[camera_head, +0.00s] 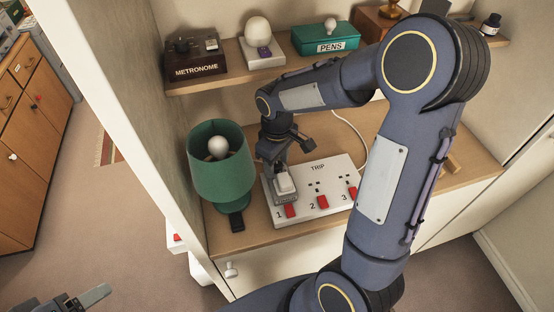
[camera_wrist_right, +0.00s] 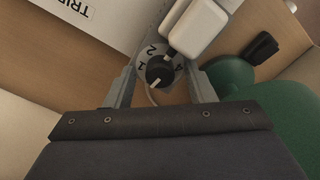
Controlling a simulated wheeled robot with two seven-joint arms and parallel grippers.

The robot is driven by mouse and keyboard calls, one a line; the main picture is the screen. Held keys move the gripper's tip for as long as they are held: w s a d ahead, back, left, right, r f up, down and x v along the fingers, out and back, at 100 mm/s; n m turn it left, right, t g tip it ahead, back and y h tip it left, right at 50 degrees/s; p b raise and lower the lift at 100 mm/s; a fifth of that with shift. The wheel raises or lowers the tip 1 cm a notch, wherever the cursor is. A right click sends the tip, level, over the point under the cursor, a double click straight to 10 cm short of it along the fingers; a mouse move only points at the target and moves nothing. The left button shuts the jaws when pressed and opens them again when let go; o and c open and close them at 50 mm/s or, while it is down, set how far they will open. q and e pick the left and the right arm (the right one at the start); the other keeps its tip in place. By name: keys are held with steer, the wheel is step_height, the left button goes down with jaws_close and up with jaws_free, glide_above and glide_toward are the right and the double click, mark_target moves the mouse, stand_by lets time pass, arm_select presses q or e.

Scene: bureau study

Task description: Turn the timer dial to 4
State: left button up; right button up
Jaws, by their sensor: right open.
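The timer dial (camera_wrist_right: 160,72) is a black knob with a white pointer, on a pale disc with the numerals 1, 2 and 4 legible. The pointer is towards the lower left in the right wrist view, away from the 4 at the dial's right. My right gripper (camera_wrist_right: 161,80) is open, with one finger on each side of the dial; I cannot tell whether they touch it. In the head view my right gripper (camera_head: 279,166) is over the left end of the white power strip (camera_head: 332,170), hiding the dial. My left gripper (camera_head: 92,298) is partly visible at lower left.
A white plug (camera_head: 284,184) is beside the dial. Red switches (camera_head: 322,202) line the strip's front. A green lamp (camera_head: 222,175) stands close left, with a dark object (camera_head: 237,221) before it. The shelf above holds a metronome (camera_head: 195,60) and a pens box (camera_head: 326,40).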

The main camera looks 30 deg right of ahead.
steer(key=c, duration=1)
steer(key=shift+m, duration=0.3)
steer(key=m+b, duration=0.1)
steer(key=m, duration=0.2)
steer(key=shift+f+m+b, duration=0.1)
steer(key=shift+m+b, duration=0.2)
steer(key=shift+m, duration=0.1)
steer(key=m, duration=0.3)
steer(key=shift+b, duration=0.35)
steer(key=shift+m, duration=1.6)
